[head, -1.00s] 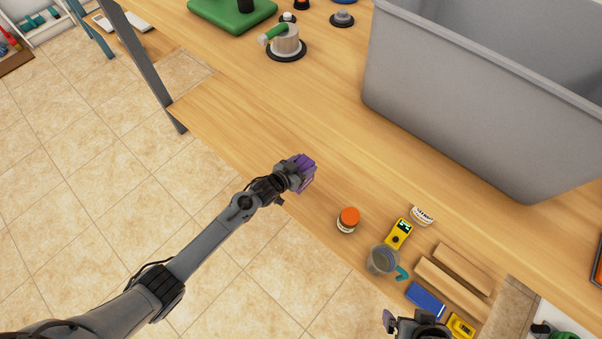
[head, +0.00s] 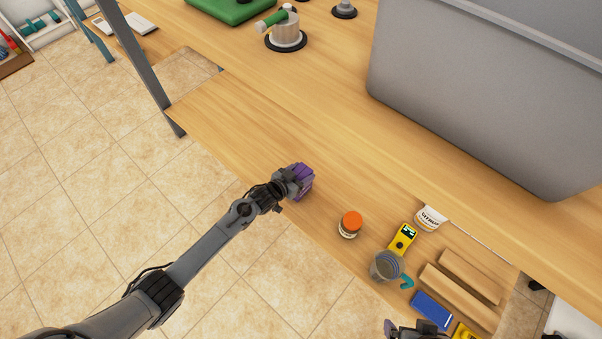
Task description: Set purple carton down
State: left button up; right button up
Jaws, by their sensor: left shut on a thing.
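The purple carton (head: 304,180) is at the front edge of the wooden table (head: 240,125), left of the orange-lidded jar. My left gripper (head: 294,181) is shut on the carton and partly hides it. I cannot tell whether the carton's underside touches the tabletop. Part of my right gripper (head: 415,330) shows at the bottom edge of the head view, near the blue block. Its fingertips are not clear enough to judge.
To the right stand an orange-lidded jar (head: 350,223), a yellow meter (head: 403,238), a white tub (head: 430,217), a cup (head: 386,265), wooden blocks (head: 458,295) and a blue block (head: 431,309). A large grey bin (head: 470,110) stands behind. The tabletop left of the carton is clear.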

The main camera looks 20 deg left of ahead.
pick_arm(q)
jog(key=o, duration=1.5)
jog(key=shift+f, duration=0.1)
jog(key=shift+r, duration=0.25)
jog(key=shift+s+r+p, duration=0.15)
jog(key=shift+s+p, duration=0.1)
jog(key=shift+p, duration=0.2)
jog(key=s+a+r+g+y+p, duration=0.1)
jog(key=s+r+g+p, duration=0.1)
jog(key=s+r, duration=0.4)
jog(key=s+a+r+n+g+y+p, duration=0.1)
jog(key=s+r+g, duration=0.3)
jog(key=s, duration=1.3)
jog(key=s+a+r+n+g+y+p, duration=0.1)
jog(key=s+r+g+y+p, duration=0.1)
jog(key=s+r, duration=0.6)
jog(key=shift+s+a+g+y+p, duration=0.15)
jog(key=shift+s+g+p, duration=0.15)
jog(key=shift+s, duration=0.8)
jog(key=shift+s+a+g+y+p, duration=0.2)
jog(key=shift+s+p, duration=0.15)
jog(key=shift+s, duration=0.75)
